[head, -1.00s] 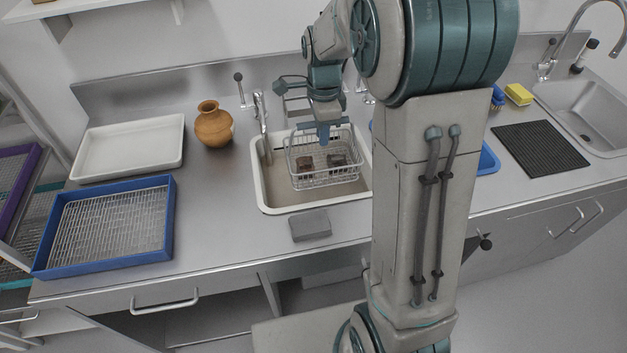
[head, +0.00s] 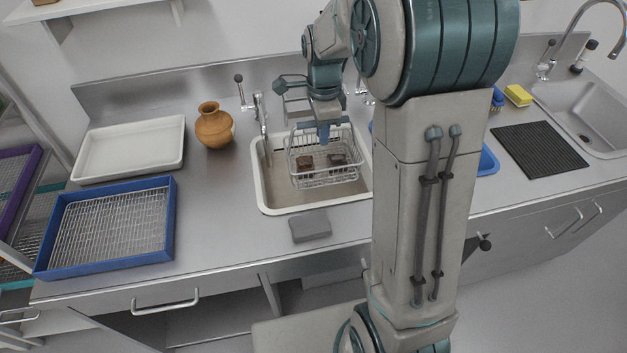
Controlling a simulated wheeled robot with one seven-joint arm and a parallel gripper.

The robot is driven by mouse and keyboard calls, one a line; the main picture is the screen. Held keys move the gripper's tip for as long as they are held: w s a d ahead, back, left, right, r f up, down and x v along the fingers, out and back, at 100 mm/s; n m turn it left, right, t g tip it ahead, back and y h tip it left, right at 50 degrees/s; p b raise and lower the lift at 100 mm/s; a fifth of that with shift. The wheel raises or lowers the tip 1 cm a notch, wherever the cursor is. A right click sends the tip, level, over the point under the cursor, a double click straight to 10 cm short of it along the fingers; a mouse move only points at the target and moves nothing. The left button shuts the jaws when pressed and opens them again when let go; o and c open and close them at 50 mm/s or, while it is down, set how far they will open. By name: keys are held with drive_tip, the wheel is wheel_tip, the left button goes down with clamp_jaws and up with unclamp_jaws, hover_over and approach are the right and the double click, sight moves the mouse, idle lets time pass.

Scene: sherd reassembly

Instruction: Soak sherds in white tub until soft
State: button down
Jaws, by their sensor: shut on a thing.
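The white tub (head: 263,189) is set in the steel counter and shows a beige inside. A wire basket (head: 326,180) with brown sherds (head: 304,163) in it is at the tub, within its outline. Another dark brown sherd (head: 337,160) lies to the right in the basket. My gripper (head: 323,138) points down at the basket's back side and is shut on the basket, apparently at its handle or rim. The fingertips are small here, and the exact grip is hard to see. I cannot tell whether the basket touches the tub floor.
A clay jar (head: 213,125), a white tray (head: 128,172) and a blue rack tray (head: 168,226) stand left. A grey block (head: 311,226) lies in front of the tub. A tap (head: 263,122) rises at the tub's back left. My arm hides the counter to the right.

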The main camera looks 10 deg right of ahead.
drive_tip(key=shift+r+p, duration=1.55)
drive_tip(key=shift+r, duration=0.75)
drive_tip(key=shift+f, duration=0.1)
